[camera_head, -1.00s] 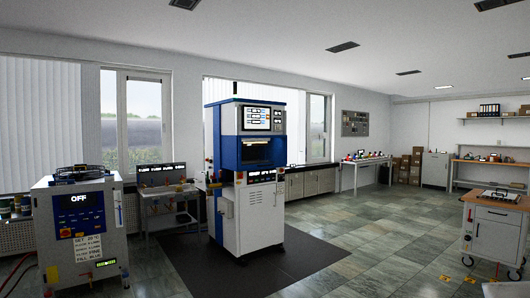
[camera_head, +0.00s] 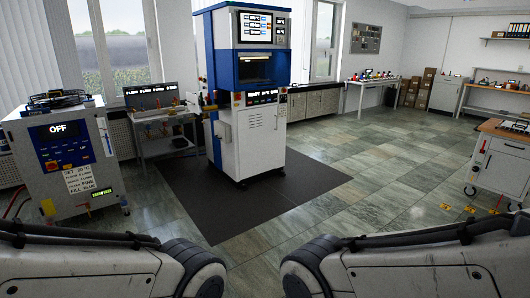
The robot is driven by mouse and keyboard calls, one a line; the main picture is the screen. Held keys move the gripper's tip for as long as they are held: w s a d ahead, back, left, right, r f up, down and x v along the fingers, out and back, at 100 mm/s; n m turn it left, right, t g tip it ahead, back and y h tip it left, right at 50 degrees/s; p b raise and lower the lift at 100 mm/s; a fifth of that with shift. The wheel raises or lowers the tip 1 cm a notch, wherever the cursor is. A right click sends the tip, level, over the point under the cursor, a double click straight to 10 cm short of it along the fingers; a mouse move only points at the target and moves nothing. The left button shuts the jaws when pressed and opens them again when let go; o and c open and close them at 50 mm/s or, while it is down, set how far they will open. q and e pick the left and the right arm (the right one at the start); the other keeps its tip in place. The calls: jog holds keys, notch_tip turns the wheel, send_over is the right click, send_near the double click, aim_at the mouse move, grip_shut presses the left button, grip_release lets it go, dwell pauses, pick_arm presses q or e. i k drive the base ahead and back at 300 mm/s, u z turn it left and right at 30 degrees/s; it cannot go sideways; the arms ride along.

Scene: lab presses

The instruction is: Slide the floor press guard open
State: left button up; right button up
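The floor press (camera_head: 246,98) is a tall blue and white cabinet standing on a dark mat (camera_head: 190,200) ahead of me, left of the middle. A screen sits at its top. Below the screen is a blue-framed front opening with a lit interior (camera_head: 254,69). Whether the guard there is open or shut is too small to tell. A control panel sits under the opening. My two arms show at the bottom left and bottom right, well short of the press. Neither gripper is in view.
A grey unit with an OFF display (camera_head: 66,130) stands at left. A small bench (camera_head: 163,128) is between it and the press. A wheeled cart (camera_head: 505,155) stands at right. The tiled floor (camera_head: 340,165) between is clear, with yellow markings near the cart.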

aim_at(237, 87)
jog(key=z, duration=0.45)
jog(key=i, duration=2.5)
jog(key=z, duration=0.15)
jog(key=i, duration=2.45)
jog(key=u, duration=0.75)
jog(key=i, duration=1.6)
jog(key=u, duration=0.35)
